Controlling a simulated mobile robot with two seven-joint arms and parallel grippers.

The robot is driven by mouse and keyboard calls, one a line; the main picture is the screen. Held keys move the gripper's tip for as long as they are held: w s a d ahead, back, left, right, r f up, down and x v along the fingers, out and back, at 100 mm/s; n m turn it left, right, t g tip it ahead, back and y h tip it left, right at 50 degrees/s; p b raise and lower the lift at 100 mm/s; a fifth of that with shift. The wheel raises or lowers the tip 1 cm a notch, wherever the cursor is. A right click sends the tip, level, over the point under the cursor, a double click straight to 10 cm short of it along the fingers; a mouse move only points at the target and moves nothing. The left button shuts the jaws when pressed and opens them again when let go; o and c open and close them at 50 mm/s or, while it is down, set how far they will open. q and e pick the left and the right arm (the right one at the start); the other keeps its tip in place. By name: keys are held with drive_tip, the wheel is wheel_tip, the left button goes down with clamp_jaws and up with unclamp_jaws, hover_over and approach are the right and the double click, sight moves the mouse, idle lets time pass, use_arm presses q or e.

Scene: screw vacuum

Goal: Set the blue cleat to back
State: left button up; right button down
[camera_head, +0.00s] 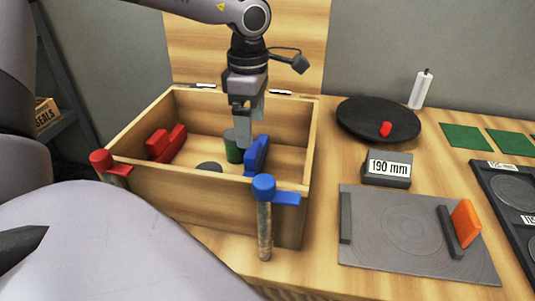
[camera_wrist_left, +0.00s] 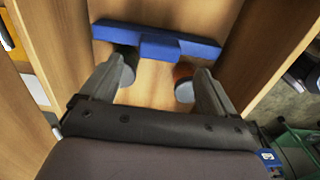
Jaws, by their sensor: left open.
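The blue cleat (camera_head: 256,155) is a bar with a raised block, inside the open wooden box (camera_head: 190,203) towards its right side. My left gripper (camera_head: 244,143) reaches down into the box right beside the blue cleat; its jaws are open. In the left wrist view, the blue cleat (camera_wrist_left: 160,42) lies across the picture just beyond the fingertips of my left gripper (camera_wrist_left: 155,75), with nothing clearly between them. Whether the fingers touch it, I cannot tell. My right gripper is not in view.
A 190 mm block (camera_head: 387,169) and grey plate (camera_head: 400,220) lie right.

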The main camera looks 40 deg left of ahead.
sight(252, 150)
use_arm(q)
drive_tip(key=shift+f, duration=3.75)
drive_tip(key=c, duration=1.4)
